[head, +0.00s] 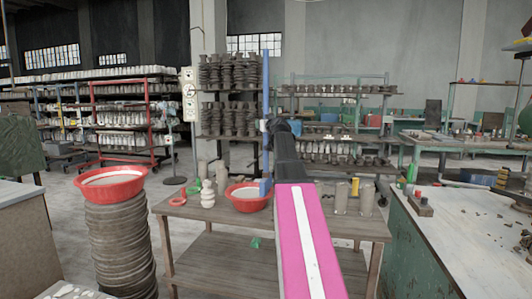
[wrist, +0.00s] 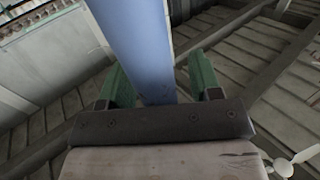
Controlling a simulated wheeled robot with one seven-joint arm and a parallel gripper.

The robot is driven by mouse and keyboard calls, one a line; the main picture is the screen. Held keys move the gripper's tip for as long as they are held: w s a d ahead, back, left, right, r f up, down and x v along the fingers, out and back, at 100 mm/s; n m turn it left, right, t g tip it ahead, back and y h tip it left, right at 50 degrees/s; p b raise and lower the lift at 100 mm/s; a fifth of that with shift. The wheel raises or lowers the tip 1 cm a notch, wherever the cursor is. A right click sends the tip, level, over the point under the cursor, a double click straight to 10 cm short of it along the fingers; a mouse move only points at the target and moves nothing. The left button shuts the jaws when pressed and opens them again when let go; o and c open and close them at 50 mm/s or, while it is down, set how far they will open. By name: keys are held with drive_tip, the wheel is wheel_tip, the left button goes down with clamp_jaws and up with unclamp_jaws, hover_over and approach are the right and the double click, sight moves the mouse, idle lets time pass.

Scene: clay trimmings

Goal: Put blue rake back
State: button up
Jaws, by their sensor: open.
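The blue rake (head: 266,85) stands upright in the head view, a long blue bar. Its lower end shows just beside the red bowl (head: 243,203) on the wooden table (head: 205,216). I cannot tell whether that end touches the table. My gripper (head: 267,126) is at the middle of the bar, at the far end of my pink and black arm, which hides part of the rake. In the wrist view the blue bar (wrist: 140,45) passes between the green fingers of my gripper (wrist: 160,78). The fingers are open, with a gap on the right side.
The table holds a white stacked piece (head: 208,194), grey cylinders (head: 341,196) and a yellow one. A stack of grey discs (head: 122,245) with a red basin (head: 112,183) stands at left. A workbench (head: 468,235) is at right. Shelves of pots (head: 230,100) stand behind.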

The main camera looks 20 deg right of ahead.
clamp_jaws()
drive_tip(key=shift+r, duration=0.1)
